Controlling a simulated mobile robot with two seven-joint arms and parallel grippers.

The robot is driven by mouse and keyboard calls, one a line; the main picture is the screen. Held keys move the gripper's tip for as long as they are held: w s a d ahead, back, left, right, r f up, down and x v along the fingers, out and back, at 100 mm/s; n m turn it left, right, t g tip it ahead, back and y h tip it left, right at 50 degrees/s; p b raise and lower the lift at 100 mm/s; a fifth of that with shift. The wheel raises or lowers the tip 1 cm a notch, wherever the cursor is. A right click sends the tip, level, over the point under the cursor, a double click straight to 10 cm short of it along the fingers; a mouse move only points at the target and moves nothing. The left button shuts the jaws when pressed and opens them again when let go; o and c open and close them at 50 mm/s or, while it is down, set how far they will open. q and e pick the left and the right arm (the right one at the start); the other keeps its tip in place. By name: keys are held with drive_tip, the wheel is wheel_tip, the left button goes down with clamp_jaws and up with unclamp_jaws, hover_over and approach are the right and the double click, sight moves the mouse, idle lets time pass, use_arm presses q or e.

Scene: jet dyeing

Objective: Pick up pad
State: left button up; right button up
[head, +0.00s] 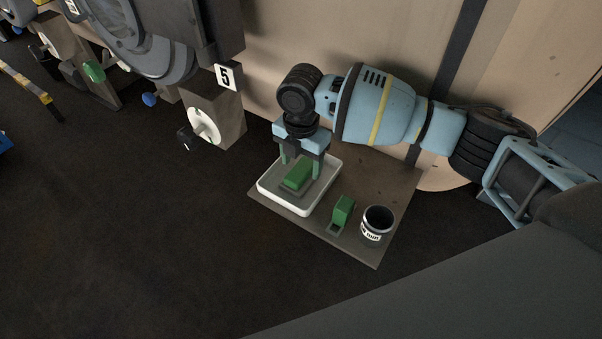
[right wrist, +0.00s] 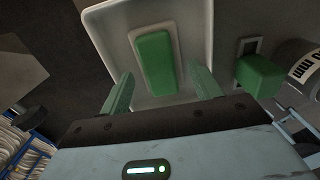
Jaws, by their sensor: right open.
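A green pad (head: 298,174) lies in a white tray (head: 325,200) on a small grey shelf. My right gripper (head: 301,168) is over the tray with its fingers pointing down, one on each side of the pad. In the right wrist view the pad (right wrist: 157,62) shows between and beyond the two open green fingertips (right wrist: 163,88), with gaps on both sides. The gripper is open and empty. My left gripper is not in view.
A green block (head: 342,210) in a grey holder and a dark cup (head: 377,223) with a white label stand on the shelf (head: 345,248) right of the tray. A machine with a number 5 plate (head: 225,76) stands to the left. A wooden panel (head: 290,40) is behind.

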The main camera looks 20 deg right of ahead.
drive_tip(key=shift+f, duration=0.7)
drive_tip(key=shift+c, duration=0.4)
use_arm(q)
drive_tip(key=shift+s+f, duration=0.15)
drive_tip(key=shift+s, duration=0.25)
use_arm(e)
drive_tip(key=c, duration=1)
drive_tip(key=shift+a+r, duration=0.1)
